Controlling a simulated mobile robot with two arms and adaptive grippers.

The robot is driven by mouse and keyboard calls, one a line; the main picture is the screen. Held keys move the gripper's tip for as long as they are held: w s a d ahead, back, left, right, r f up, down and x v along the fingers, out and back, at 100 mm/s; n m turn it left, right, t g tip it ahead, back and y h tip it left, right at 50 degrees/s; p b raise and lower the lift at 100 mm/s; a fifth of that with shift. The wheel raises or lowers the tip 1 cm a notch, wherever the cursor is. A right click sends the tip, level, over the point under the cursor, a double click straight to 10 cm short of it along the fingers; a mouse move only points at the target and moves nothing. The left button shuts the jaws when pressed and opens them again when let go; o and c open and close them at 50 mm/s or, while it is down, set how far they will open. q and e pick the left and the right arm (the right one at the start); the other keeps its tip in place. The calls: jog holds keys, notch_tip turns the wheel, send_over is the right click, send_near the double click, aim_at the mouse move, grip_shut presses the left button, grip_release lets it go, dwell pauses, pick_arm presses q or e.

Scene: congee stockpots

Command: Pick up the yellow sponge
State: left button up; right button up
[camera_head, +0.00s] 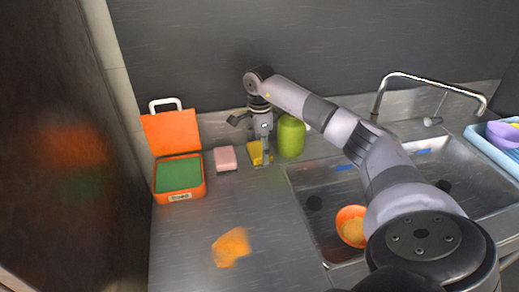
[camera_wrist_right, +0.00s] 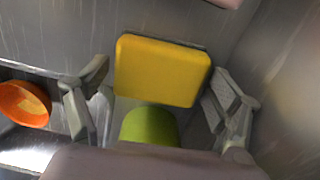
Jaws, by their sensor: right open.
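The yellow sponge (camera_head: 255,153) lies on the steel counter near the back wall, between a pink sponge and a green bottle. My right gripper (camera_head: 262,160) is above it, pointing down, and hides part of it in the head view. In the right wrist view the yellow sponge (camera_wrist_right: 163,71) lies ahead between the two fingers of my right gripper (camera_wrist_right: 160,95), which are spread apart and empty. I see no contact with the sponge. My left gripper is not in view.
The green bottle (camera_head: 291,137) stands close right of the gripper. The pink sponge (camera_head: 225,158) and an orange box with green inside (camera_head: 180,177) are left. A sink (camera_head: 330,240) with an orange bowl (camera_head: 352,226) is right. An orange patch (camera_head: 231,247) lies on the front counter.

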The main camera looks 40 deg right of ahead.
jog(key=shift+f, duration=0.3)
jog(key=shift+c, duration=0.4)
jog(key=c, duration=0.6)
jog(key=shift+r, duration=0.1)
jog(key=shift+c, duration=0.2)
notch_tip(320, 180, up, 11)
jog(key=b, duration=0.1)
notch_tip(320, 180, up, 9)
jog(key=p, duration=0.2)
send_over(259, 148)
jog(key=shift+s, duration=0.15)
